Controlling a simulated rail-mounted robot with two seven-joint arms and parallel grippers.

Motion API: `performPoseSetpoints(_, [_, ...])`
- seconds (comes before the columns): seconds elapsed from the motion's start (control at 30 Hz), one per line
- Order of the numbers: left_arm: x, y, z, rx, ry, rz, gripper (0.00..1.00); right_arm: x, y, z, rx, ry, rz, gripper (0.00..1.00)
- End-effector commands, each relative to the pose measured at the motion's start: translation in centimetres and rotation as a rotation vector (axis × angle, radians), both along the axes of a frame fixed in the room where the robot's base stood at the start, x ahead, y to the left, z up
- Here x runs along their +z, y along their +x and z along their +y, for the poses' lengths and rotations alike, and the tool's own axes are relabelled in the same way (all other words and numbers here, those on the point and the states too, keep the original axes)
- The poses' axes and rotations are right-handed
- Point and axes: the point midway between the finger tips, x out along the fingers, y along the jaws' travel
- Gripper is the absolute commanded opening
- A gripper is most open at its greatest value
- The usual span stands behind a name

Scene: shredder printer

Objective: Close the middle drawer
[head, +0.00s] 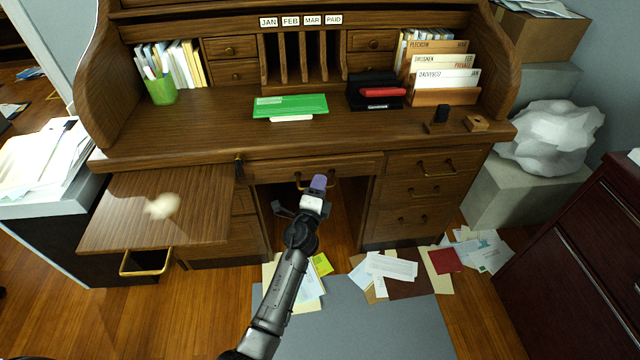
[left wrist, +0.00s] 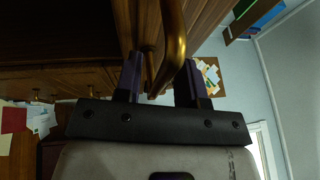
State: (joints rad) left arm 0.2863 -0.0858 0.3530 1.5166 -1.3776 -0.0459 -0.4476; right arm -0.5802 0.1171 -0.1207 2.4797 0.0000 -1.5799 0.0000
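The middle drawer (head: 340,167) is the wide wooden front under the desktop, above the knee space. I cannot tell from here how far it stands out. Its brass handle (head: 299,180) is partly behind my left gripper (head: 301,194), which reaches up to it. In the left wrist view the fingers of my left gripper (left wrist: 159,82) are apart, with a curved brass handle (left wrist: 174,40) passing between them. The handle looks closer to the right finger; contact cannot be told. My right gripper is not in view.
A wooden board (head: 150,210) with a brass pull sticks out at the left. Drawers (head: 420,190) on the right look shut. Loose papers (head: 390,268) lie on the floor below. A dark red cabinet (head: 580,250) stands at the right. A green folder (head: 290,104) lies on the desktop.

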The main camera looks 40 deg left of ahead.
Motion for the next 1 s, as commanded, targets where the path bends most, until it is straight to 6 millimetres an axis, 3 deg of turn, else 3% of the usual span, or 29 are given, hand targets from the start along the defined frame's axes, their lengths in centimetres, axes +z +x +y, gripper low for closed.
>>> performPoseSetpoints(0.27, [-0.01, 0.01, 0.03, 0.001, 0.000, 0.000, 0.36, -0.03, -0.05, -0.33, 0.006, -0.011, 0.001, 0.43])
performPoseSetpoints(0.63, [0.00, 0.00, 0.02, 0.000, -0.001, 0.000, 0.01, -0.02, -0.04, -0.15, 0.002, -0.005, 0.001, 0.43])
performPoseSetpoints(1.0, [0.02, 0.00, 0.04, 0.001, -0.001, -0.001, 0.00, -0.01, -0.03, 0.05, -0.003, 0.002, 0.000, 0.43])
